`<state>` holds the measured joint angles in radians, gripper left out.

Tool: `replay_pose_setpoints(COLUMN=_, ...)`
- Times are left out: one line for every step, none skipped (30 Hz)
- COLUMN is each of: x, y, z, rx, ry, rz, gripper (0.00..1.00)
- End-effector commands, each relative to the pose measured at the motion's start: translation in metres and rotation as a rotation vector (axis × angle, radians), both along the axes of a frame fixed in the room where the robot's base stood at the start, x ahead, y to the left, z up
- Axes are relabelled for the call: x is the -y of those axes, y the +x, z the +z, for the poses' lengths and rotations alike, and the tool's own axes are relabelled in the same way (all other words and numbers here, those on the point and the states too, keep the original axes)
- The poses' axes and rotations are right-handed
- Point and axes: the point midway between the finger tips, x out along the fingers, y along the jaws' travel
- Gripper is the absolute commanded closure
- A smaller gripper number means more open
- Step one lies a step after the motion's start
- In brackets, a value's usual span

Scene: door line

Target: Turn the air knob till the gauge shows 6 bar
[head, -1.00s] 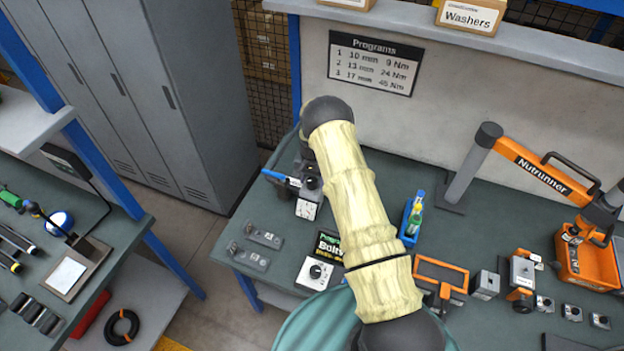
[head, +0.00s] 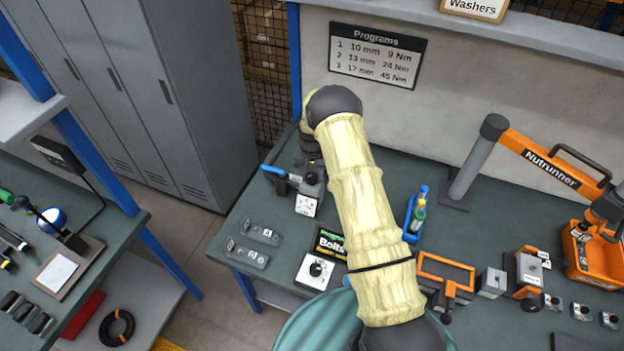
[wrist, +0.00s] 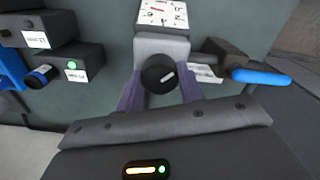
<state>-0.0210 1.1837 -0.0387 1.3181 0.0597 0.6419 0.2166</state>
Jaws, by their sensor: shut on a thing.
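The air knob (wrist: 160,72) is black with a white mark that slants up to the right. It sits on a grey regulator block (wrist: 161,46) in the wrist view. My gripper (wrist: 160,83) has its two purple fingers on either side of the knob, shut on it. The square white gauge (wrist: 163,14) is just beyond the block, cut by the top edge. A red needle part shows, but I cannot read its value. In the head view the gauge (head: 306,206) stands on the bench, too small to read. My arm hides most of the gripper there.
A blue-handled lever (wrist: 262,77) lies right of the knob. Dark boxes with labels, one with a green light (wrist: 71,65), stand to the left. On the bench are a white dial panel (head: 316,271), bottles in a blue holder (head: 415,215) and the orange Nutrunner arm (head: 550,160).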

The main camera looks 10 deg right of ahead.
Motion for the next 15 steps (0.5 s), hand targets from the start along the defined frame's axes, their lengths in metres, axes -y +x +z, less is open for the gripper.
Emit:
replay_pose_setpoints(x=-0.0012, y=0.0014, z=-0.0046, rx=0.005, ry=0.003, rz=0.041, gripper=0.85)
replay_pose_setpoints(x=-0.0011, y=0.0014, z=-0.0048, rx=0.005, ry=0.002, rz=0.069, gripper=0.85)
replay_pose_setpoints(x=-0.0010, y=0.0014, z=-0.0049, rx=0.005, ry=0.002, rz=0.107, gripper=0.85)
replay_pose_setpoints(x=-0.0012, y=0.0013, z=-0.0047, rx=0.005, ry=0.002, rz=0.134, gripper=0.85)
replay_pose_setpoints(x=-0.0013, y=0.0014, z=-0.0045, rx=0.005, ry=0.002, rz=0.162, gripper=0.85)
replay_pose_setpoints(x=-0.0011, y=0.0011, z=-0.0046, rx=0.004, ry=0.002, rz=0.200, gripper=0.85)
replay_pose_setpoints(x=-0.0009, y=0.0010, z=-0.0045, rx=0.004, ry=0.002, rz=0.229, gripper=0.85)
replay_pose_setpoints(x=-0.0009, y=0.0012, z=-0.0042, rx=0.005, ry=0.002, rz=0.257, gripper=0.85)
replay_pose_setpoints(x=-0.0012, y=0.0014, z=-0.0037, rx=0.006, ry=0.002, rz=0.296, gripper=0.85)
replay_pose_setpoints(x=-0.0016, y=0.0015, z=-0.0036, rx=0.006, ry=0.002, rz=0.325, gripper=0.85)
replay_pose_setpoints(x=-0.0016, y=0.0015, z=-0.0036, rx=0.006, ry=0.002, rz=0.353, gripper=0.85)
replay_pose_setpoints(x=-0.0014, y=0.0015, z=-0.0034, rx=0.005, ry=0.001, rz=0.391, gripper=0.85)
replay_pose_setpoints(x=-0.0013, y=0.0015, z=-0.0031, rx=0.005, ry=0.001, rz=0.419, gripper=0.85)
replay_pose_setpoints(x=-0.0015, y=0.0015, z=-0.0027, rx=0.006, ry=0.002, rz=0.445, gripper=0.85)
replay_pose_setpoints(x=-0.0015, y=0.0015, z=-0.0023, rx=0.006, ry=0.002, rz=0.480, gripper=0.85)
